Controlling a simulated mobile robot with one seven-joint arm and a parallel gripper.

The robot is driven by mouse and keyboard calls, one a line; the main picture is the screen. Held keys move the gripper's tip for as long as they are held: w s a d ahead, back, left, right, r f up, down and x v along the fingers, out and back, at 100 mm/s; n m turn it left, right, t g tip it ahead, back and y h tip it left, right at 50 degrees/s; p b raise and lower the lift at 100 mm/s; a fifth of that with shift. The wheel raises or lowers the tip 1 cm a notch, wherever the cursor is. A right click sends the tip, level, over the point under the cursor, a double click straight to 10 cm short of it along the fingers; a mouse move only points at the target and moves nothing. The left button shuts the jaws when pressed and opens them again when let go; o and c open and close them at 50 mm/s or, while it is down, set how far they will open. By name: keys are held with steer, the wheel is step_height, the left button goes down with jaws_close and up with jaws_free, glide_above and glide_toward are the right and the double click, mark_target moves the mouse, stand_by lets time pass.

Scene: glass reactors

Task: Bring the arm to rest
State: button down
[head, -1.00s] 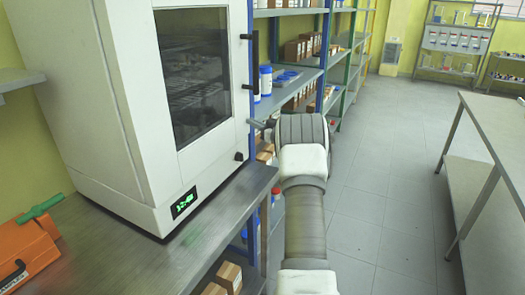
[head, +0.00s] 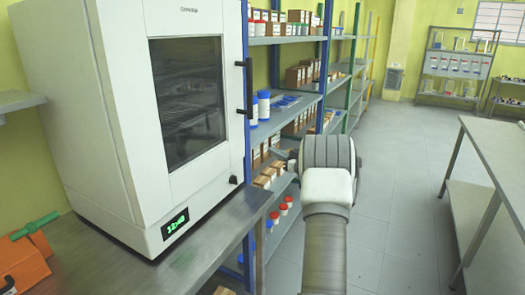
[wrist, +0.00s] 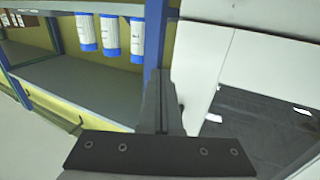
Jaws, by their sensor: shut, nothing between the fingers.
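My arm (head: 326,225) reaches forward from the bottom of the head view, beside the metal bench and in front of the shelves. My gripper (head: 281,154) is mostly hidden behind the wrist there; only a small part sticks out to the left. In the wrist view my gripper (wrist: 162,80) shows its fingers together, with nothing held. Behind it are a blue shelf post (wrist: 154,40) and the edge of the white cabinet (wrist: 205,70).
The white cabinet (head: 120,130) stands on the metal bench (head: 215,215) at left, with an orange case (head: 22,262). Shelves (head: 285,125) hold boxes and bottles; blue-capped bottles (wrist: 110,35) also show in the wrist view. Floor (head: 400,190) is clear before the right table (head: 500,150).

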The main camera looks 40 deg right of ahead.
steer(key=shift+s+d, duration=0.4)
steer(key=shift+s, duration=0.35)
steer(key=shift+s+d, duration=0.35)
steer(key=shift+s, duration=0.35)
steer(key=w+a+r+m+h, duration=0.1)
steer(key=w+a+r+h, duration=0.3)
steer(key=r, duration=0.6)
steer(key=s+a+r+m+g+h+p, duration=0.1)
steer(key=s+a+r+m, duration=0.15)
steer(key=a+r, duration=0.45)
steer(key=s+a+r+m+g, duration=0.1)
steer(key=s+a+r+g, duration=0.15)
steer(key=a+r, duration=0.45)
steer(key=s+a+f+n+g+y, duration=0.1)
steer(key=s+a+f+g, duration=0.2)
steer(key=s+a+f, duration=0.2)
steer(key=s+a+f+n+g+y, duration=0.1)
steer(key=s+a+f+g, duration=0.2)
steer(key=s+a, duration=0.9)
steer(key=s+a+f+n+g+y, duration=0.1)
steer(key=s+a+f+g, duration=0.2)
steer(key=s+a+f, duration=0.5)
steer(key=s+p, duration=0.1)
steer(key=s, duration=0.8)
steer(key=shift+a+f+n+y, duration=0.3)
steer(key=shift+f+n+y, duration=0.05)
steer(key=shift+y, duration=0.05)
